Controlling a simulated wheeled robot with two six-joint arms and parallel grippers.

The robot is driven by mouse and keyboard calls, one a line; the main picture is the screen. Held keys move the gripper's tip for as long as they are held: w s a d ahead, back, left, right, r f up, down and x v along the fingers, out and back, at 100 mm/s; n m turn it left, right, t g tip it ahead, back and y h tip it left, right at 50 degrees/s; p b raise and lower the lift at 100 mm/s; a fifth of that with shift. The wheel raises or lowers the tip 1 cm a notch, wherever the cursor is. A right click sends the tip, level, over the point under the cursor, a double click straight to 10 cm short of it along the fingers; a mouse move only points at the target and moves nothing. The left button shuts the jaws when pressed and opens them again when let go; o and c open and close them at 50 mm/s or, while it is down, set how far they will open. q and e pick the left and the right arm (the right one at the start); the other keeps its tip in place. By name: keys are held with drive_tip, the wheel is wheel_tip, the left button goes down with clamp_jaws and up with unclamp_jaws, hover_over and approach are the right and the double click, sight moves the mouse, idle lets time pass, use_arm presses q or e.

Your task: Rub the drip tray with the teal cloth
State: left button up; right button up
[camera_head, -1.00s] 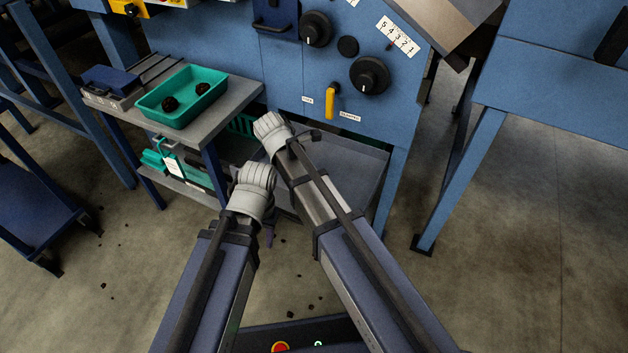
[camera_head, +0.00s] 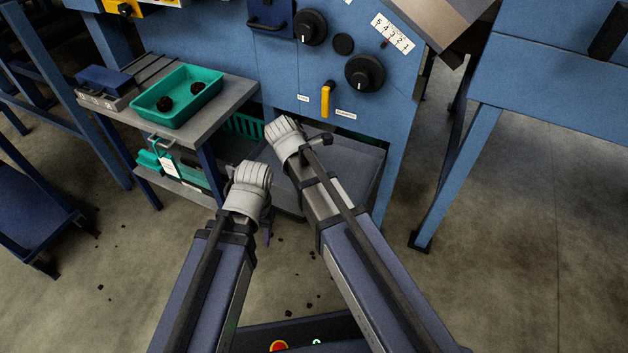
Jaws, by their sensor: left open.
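The grey drip tray (camera_head: 352,172) lies low in the opening under the blue machine. My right arm covers its left and middle parts. My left gripper (camera_head: 264,222) is open, left of the tray and in front of the opening; its wrist hides most of the jaws. My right gripper (camera_head: 283,134) reaches over the tray at the opening's left side; its jaws are hidden behind its pale wrist. I cannot clearly make out the teal cloth. A small teal thing (camera_head: 149,160) on the cart's lower shelf may be it, but it is too small to tell.
A grey cart (camera_head: 222,107) stands left of the opening. A green tray (camera_head: 205,99) with two dark lumps sits on its top. A green crate (camera_head: 243,124) shows behind. The yellow handle (camera_head: 326,98) and black knobs (camera_head: 365,73) are above the opening. Clods dot the floor.

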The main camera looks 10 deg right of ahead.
wheel_tip(320, 180, up, 6)
drive_tip(key=p, duration=0.6)
idle(0.4)
wheel_tip(320, 180, up, 3)
drive_tip(key=p, duration=0.3)
drive_tip(key=shift+r, duration=0.1)
